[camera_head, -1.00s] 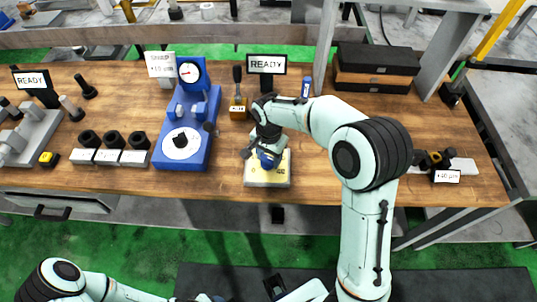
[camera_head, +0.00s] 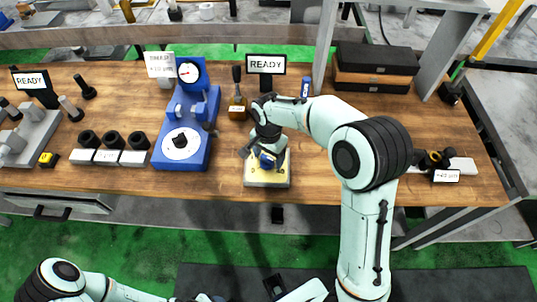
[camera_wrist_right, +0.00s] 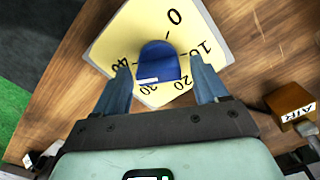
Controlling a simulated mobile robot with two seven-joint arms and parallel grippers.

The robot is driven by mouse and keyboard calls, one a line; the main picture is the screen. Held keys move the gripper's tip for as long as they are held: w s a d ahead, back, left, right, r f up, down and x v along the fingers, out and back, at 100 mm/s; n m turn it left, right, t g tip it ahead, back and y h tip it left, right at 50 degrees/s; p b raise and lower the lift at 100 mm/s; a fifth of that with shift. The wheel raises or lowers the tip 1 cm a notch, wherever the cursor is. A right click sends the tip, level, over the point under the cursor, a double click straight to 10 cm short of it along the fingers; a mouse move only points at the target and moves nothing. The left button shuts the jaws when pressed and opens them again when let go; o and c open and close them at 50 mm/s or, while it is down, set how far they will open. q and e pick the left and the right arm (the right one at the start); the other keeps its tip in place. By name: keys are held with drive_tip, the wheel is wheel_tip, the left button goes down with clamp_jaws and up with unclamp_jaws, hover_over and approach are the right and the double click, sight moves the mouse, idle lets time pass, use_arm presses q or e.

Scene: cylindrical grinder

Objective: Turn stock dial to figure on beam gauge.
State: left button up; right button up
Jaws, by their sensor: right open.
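The stock dial is a pale yellow plate (camera_head: 267,181) with a blue knob (camera_wrist_right: 160,62). In the right wrist view the plate (camera_wrist_right: 112,35) shows figures from 0 to 40, and a white mark on the knob lies on the side of the 30 and 40. My right gripper (camera_wrist_right: 160,76) is open, with one finger on each side of the knob; contact cannot be told. In the head view this gripper (camera_head: 262,150) partly hides the knob. A blue gauge stand (camera_head: 184,110) has a small round dial and a white card (camera_head: 160,65) with blurred lettering.
An amber block marked AIR (camera_wrist_right: 294,108) stands near the plate. A READY sign (camera_head: 266,64) stands behind it. Dark boxes (camera_head: 376,62) stand at the back right. Several nuts on blocks lie left.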

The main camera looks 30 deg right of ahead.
use_arm(q)
drive_tip(key=shift+w+r+p, duration=0.3)
drive_tip(key=shift+r+p, duration=0.1)
drive_tip(key=shift+r, duration=0.1)
drive_tip(key=shift+w+r+p, duration=0.25)
drive_tip(key=shift+r+p, duration=0.1)
drive_tip(key=shift+r, duration=0.1)
use_arm(e)
wheel_tip(320, 180, up, 13)
drive_tip(key=shift+r, duration=0.2)
use_arm(q)
drive_tip(key=shift+s, duration=0.15)
use_arm(e)
drive_tip(key=shift+f, duration=0.1)
